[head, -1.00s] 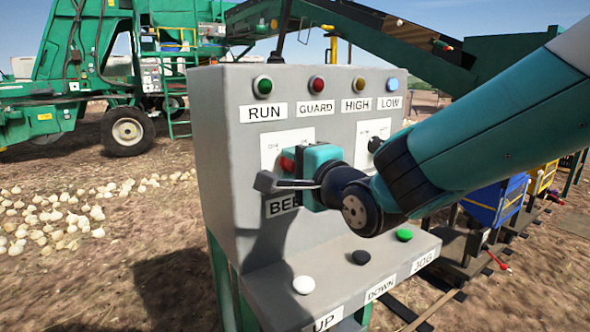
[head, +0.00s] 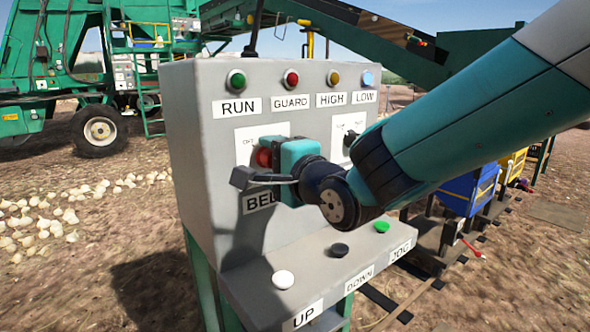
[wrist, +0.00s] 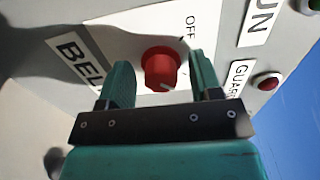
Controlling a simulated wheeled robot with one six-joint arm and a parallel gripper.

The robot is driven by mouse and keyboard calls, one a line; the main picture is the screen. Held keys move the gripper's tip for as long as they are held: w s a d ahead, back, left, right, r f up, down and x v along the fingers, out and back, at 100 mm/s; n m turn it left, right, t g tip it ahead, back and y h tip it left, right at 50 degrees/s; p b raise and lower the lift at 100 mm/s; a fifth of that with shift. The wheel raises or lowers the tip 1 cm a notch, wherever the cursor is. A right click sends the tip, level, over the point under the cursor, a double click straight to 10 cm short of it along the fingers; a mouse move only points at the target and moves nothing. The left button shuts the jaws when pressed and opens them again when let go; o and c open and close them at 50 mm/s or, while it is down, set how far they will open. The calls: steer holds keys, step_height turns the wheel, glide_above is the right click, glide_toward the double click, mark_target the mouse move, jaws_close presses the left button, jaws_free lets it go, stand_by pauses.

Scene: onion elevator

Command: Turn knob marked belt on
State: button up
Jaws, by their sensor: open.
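The red belt knob (head: 264,157) sits on a white plate (head: 247,137) on the grey control panel, above the partly hidden BELT label (head: 260,200). In the wrist view the red knob (wrist: 161,68) lies between the two green fingers of my open gripper (wrist: 163,85), with a gap on each side. A pale pointer mark shows on the knob's face, and OFF is printed on the plate near it. My gripper (head: 276,162) is at the knob in the head view and hides part of it. Whether the fingertips touch the panel is not clear.
A second plate with a dark knob (head: 350,140) is to the right. Lamps labelled RUN, GUARD, HIGH and LOW line the top. A lower shelf (head: 245,287) bears white, black and green buttons.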

steer(key=b+v, duration=0.6)
steer(key=v, duration=1.1)
steer(key=s+d+f+n+g+h, duration=0.3)
steer(key=s+f+n+g, duration=0.4)
steer(key=f+n, duration=0.15)
steer(key=s+d+f+n+g+h, duration=0.3)
steer(key=s+f+n+g, duration=0.45)
steer(key=n, duration=0.25)
step_height(320, 180, up, 24)
steer(key=p, duration=2.4)
steer(key=shift+w+r, duration=0.15)
steer(key=shift+w, duration=0.15)
